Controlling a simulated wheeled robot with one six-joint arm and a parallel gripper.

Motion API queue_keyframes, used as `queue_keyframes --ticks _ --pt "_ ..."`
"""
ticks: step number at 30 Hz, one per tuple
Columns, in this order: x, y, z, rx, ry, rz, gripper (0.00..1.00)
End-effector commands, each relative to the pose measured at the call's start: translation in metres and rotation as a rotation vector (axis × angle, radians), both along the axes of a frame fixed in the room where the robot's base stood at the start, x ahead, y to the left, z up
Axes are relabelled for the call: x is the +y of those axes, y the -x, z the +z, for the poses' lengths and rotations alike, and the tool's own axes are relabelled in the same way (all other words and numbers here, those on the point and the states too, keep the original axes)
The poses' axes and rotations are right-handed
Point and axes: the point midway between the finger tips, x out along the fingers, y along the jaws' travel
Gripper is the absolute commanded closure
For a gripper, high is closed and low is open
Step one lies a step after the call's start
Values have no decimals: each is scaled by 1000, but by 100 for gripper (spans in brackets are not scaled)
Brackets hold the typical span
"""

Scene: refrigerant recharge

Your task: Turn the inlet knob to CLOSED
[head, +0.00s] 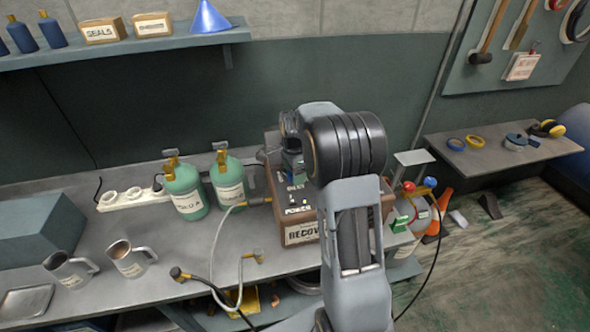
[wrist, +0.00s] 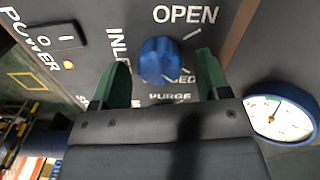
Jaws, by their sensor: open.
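The blue inlet knob (wrist: 159,60) stands on the dark panel in the wrist view, with "OPEN" printed above it to the right. A label ending in "ED" below right and the "INLET" label at left are partly covered. My gripper (wrist: 161,64) is open, with one green finger on each side of the knob. I see gaps between the fingers and the knob; depth is hard to judge. I cannot make out a pointer on the knob. In the head view the recovery machine (head: 300,233) stands on the bench, its panel largely hidden by my arm.
A blue-rimmed gauge (wrist: 281,117) lies right of my fingers, and a power switch (wrist: 55,38) is at upper left. Green cylinders (head: 185,190), hoses (head: 217,250) and mugs (head: 128,260) stand on the bench left of the machine. A grey tank (head: 412,212) stands right.

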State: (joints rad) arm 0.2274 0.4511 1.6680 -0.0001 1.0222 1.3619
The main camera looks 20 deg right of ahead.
Motion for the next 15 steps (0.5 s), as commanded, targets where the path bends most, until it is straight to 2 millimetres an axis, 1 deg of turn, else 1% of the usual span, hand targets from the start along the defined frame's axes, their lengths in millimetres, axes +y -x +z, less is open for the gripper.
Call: queue_keyframes --ticks 2,5,8,15 --pt "0 0 2 -1 0 0 31" --pt "0 0 11 -2 0 0 31" --pt "0 -1 28 -5 1 0 31" --pt "0 -1 78 -5 1 0 31"
